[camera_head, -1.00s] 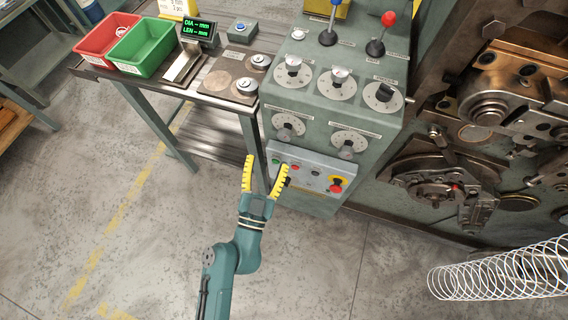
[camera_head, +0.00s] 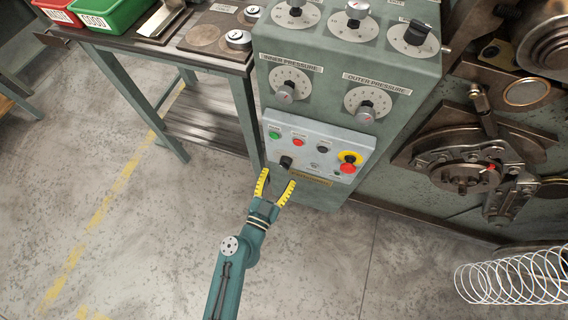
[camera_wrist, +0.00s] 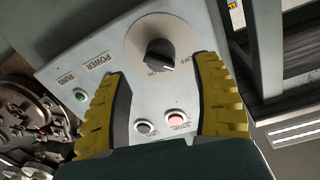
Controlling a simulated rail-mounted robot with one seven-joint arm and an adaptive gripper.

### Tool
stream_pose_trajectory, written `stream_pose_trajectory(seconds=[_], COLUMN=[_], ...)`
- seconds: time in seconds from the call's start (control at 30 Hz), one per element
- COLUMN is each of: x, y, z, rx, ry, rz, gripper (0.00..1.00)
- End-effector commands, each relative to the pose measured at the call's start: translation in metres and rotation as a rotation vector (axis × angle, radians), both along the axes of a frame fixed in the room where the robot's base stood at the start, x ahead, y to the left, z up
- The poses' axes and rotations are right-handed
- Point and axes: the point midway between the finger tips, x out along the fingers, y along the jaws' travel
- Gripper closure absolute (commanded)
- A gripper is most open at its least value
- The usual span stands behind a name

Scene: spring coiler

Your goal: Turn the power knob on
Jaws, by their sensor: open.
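The power knob (camera_head: 286,162) is a small black knob at the lower left of the light grey control panel (camera_head: 310,165). In the wrist view the knob (camera_wrist: 160,54) sits on a round beige plate marked ON and OFF, near a POWER label. A pale mark shows on its edge; I cannot tell its exact setting. My gripper (camera_head: 279,177) is open, with its yellow-padded fingers just below the knob in the head view. In the wrist view the fingers (camera_wrist: 161,68) stand on either side of the knob, with gaps; no contact shows.
Pressure dials (camera_head: 367,103) project above. A workbench (camera_head: 215,60) stands left; the floor in front is clear.

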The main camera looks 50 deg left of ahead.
Motion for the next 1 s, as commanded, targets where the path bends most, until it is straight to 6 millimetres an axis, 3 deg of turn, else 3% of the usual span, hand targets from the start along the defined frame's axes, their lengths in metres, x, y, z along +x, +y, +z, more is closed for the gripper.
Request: stream_pose_trajectory(seconds=[0.1, 0.23, 0.57, 0.9, 1.0], x=[0.023, 0.037, 0.041, 0.041, 0.041], y=[0.011, 0.018, 0.021, 0.021, 0.021], z=[-0.001, -0.001, 0.000, 0.000, 0.000], rx=[0.002, 0.000, 0.000, 0.000, 0.001], ry=[-0.001, -0.001, 0.001, 0.001, 0.001], rz=[-0.001, -0.001, 0.001, 0.001, 0.001], gripper=[0.35, 0.35, 0.35, 0.97, 1.00])
